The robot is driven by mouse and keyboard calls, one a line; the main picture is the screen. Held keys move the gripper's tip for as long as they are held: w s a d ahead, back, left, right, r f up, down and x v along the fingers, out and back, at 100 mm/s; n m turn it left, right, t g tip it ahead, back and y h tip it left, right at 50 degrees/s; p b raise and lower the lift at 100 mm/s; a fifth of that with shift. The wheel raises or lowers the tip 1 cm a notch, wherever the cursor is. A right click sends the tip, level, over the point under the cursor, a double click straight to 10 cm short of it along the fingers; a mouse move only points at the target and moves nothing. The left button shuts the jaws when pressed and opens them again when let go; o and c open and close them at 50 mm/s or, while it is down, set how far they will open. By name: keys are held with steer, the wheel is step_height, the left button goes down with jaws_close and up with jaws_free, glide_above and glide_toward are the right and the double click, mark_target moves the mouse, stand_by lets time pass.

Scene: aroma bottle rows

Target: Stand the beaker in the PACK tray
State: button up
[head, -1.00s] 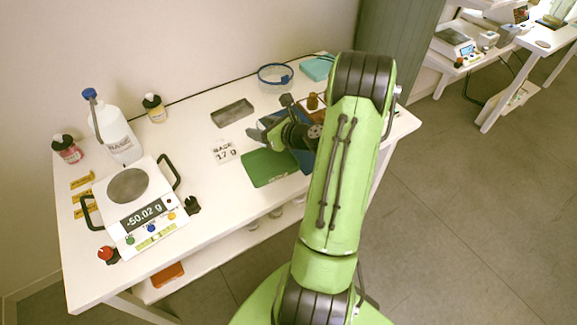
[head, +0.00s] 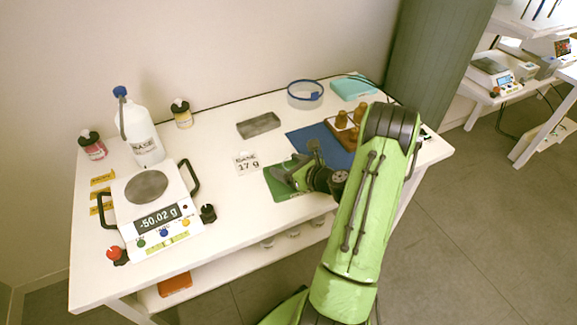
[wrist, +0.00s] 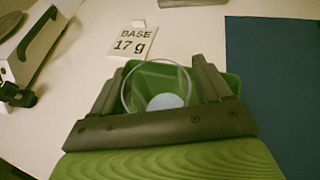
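The beaker (wrist: 142,82) is a clear glass cup with a round rim, seen from above in the wrist view. It sits between the two fingers of my gripper (wrist: 158,92), which appear to touch it on both sides. In the head view my gripper (head: 292,172) is low over a flat green tray or mat (head: 283,192), and the beaker cannot be made out there. Green also shows behind the beaker in the wrist view. Whether the beaker's base touches the green surface cannot be told. No PACK lettering is readable.
A balance (head: 157,212) reading -50.02 g stands at left, with a white jug (head: 142,140) behind it. A "BASE 17 g" card (head: 246,164) lies left of the green surface. A blue mat (head: 312,140), a wooden bottle rack (head: 343,134) and a grey tray (head: 258,125) lie behind.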

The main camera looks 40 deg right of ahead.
steer(key=shift+r, duration=0.25)
steer(key=p+v, duration=0.3)
steer(key=v, duration=0.9)
steer(key=w+a+r+n+g+y, duration=0.1)
steer(key=a+r+n+g+y, duration=0.2)
steer(key=a+n, duration=0.7)
steer(key=w+a+r+n+g+y, duration=0.15)
steer(key=a+r+n+g, duration=0.25)
steer(key=a+n, duration=0.55)
steer(key=s+a+r+n+h, duration=0.1)
steer(key=s+a+r+n, duration=0.1)
steer(key=s+r+n, duration=0.1)
steer(key=s+a+r+n+h, duration=0.2)
steer(key=s+n, duration=0.3)
steer(key=n, duration=0.3)
steer(key=s+a+r+n+g+h, duration=0.1)
steer(key=s+a+r+n, duration=0.1)
steer(key=s+r+n, duration=0.2)
steer(key=shift+s+a+r+n+h+b, duration=0.25)
steer(key=shift+s+a+n+b, duration=0.1)
steer(key=shift+n, duration=0.4)
steer(key=shift+w, duration=0.1)
step_height(320, 180, up, 11)
steer(key=p, duration=1.1)
